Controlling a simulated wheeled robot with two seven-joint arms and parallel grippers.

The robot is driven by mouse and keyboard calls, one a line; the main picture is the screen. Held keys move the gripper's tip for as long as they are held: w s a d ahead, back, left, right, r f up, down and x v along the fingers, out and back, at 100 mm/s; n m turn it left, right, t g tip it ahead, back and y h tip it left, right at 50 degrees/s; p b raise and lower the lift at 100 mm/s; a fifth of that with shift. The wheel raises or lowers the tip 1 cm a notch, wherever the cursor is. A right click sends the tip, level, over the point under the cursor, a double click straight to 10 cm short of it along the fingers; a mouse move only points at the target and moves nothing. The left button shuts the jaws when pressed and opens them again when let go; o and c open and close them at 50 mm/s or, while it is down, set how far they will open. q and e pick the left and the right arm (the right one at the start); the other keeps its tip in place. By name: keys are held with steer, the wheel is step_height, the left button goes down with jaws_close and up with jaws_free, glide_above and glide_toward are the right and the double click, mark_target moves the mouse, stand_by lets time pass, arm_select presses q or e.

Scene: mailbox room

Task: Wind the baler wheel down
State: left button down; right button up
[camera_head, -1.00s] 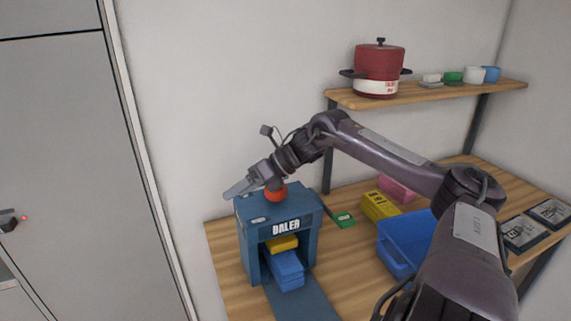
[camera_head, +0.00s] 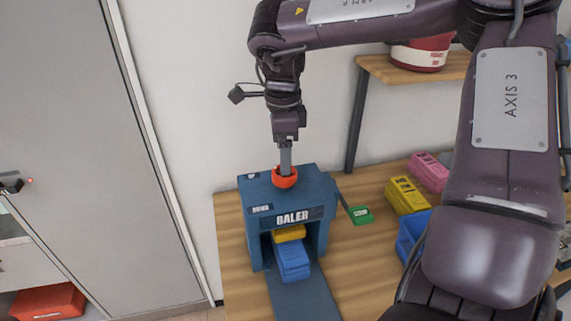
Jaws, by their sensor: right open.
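The blue baler (camera_head: 258,190) stands on the wooden table, with its name on the front. An orange-red wheel (camera_head: 285,180) sits on its top. My right gripper (camera_head: 285,166) points straight down at the wheel, its fingers over or within the ring. It is open, though the fingers look close together from here; whether they touch the wheel I cannot tell. In the baler's front opening a yellow piece (camera_head: 290,232) is above blue blocks (camera_head: 292,262). My left gripper is out of view.
A green box (camera_head: 360,215) lies right of the baler, near yellow (camera_head: 405,196) and pink (camera_head: 428,172) boxes. A blue bin (camera_head: 408,238) is partly hidden by my right arm. A red pot (camera_head: 420,54) stands on the shelf above. A door is at left.

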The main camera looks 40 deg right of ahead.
mark_target(284, 179)
step_height(284, 179, down, 4)
steer(key=shift+w+d+f+p, duration=0.1)
steer(key=shift+d+p, duration=0.05)
steer(key=shift+p, duration=0.35)
steer(key=shift+f, duration=0.65)
steer(key=c, duration=1)
